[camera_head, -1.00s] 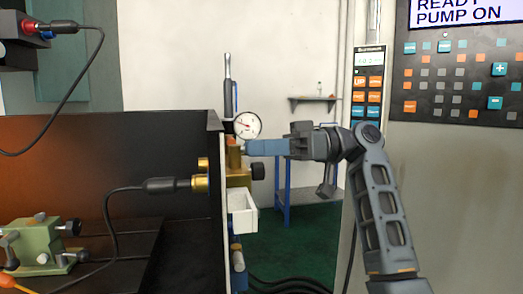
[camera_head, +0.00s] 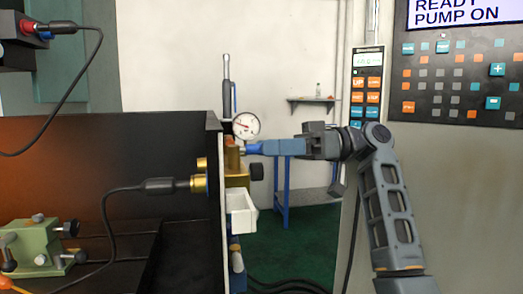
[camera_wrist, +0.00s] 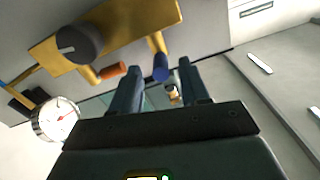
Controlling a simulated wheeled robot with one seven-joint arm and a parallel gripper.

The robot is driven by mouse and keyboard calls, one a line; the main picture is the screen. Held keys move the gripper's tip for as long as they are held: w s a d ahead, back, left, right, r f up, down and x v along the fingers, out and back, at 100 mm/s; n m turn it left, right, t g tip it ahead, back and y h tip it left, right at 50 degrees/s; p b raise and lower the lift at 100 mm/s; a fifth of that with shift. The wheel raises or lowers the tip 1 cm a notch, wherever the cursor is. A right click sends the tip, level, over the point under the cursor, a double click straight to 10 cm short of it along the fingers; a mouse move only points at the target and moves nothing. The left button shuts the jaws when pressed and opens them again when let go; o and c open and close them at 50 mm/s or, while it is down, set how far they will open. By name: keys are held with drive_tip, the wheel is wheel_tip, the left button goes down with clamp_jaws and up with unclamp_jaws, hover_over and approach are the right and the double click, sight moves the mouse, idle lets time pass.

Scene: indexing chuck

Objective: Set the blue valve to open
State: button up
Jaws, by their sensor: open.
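The blue valve handle (camera_head: 253,149) sticks out to the right from the brass manifold (camera_head: 236,177) on the panel's edge. In the wrist view, the blue handle (camera_wrist: 161,70) shows end-on at the end of a brass stem, between the two fingertips in the picture. My gripper (camera_head: 264,148) is level with the handle, just right of it, with blue-grey fingers pointing at it. In the wrist view my gripper (camera_wrist: 159,66) is open, with a gap on each side of the handle. I cannot tell whether the fingertips overlap the handle in depth.
A dial gauge (camera_head: 246,126) stands just above the handle. A black knob (camera_head: 257,172) and a white bin (camera_head: 242,212) are below it. An orange handle (camera_wrist: 112,72) is beside the blue one. A control pendant (camera_head: 367,88) hangs behind my arm.

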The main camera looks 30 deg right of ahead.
drive_tip(key=shift+v, duration=2.5)
